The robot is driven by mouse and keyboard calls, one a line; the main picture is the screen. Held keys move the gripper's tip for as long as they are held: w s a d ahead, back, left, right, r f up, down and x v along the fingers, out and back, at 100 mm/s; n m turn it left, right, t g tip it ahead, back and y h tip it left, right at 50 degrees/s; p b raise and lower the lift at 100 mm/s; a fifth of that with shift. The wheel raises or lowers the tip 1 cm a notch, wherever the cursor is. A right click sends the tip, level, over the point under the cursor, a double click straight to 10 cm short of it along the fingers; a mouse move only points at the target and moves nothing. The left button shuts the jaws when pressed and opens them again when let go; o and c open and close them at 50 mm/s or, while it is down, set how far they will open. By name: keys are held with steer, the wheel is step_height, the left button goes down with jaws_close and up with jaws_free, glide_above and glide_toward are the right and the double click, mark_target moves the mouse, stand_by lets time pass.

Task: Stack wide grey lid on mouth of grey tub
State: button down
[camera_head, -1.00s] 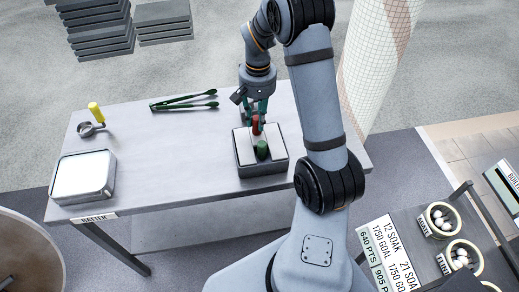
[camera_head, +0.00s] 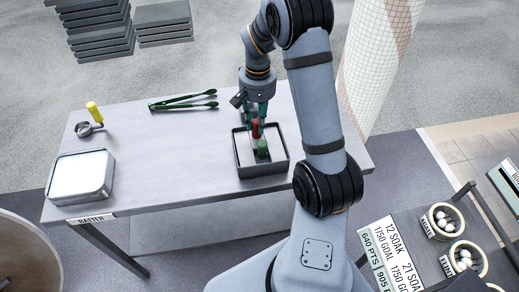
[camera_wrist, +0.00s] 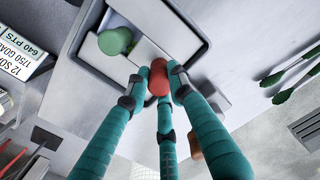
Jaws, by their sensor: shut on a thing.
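The grey tub (camera_head: 265,171) stands on the table, a dark-rimmed rectangular box below my gripper. My gripper (camera_head: 255,122) is shut on a red knob (camera_head: 256,132), which also shows between the fingers in the wrist view (camera_wrist: 158,77). A green knob (camera_head: 262,149) stands close in front of the red one, within the tub's outline. The wrist view shows the green knob (camera_wrist: 115,41) above pale grey panels inside or over the tub's rim (camera_wrist: 190,52). My fingers hide much of the red knob's base. I cannot tell which panel is the wide lid or whether it rests on the tub.
Green tongs (camera_head: 183,101) lie at the back of the table. A yellow-handled scoop (camera_head: 93,117) and a tray of white batter (camera_head: 80,175) are at the left. The table between the tray and the tub is clear.

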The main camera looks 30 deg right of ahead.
steer(key=shift+f, duration=0.15)
steer(key=c, duration=1.4)
jaws_free()
steer(key=shift+c, duration=0.2)
step_height(320, 180, up, 12)
steer(key=shift+d, duration=0.2)
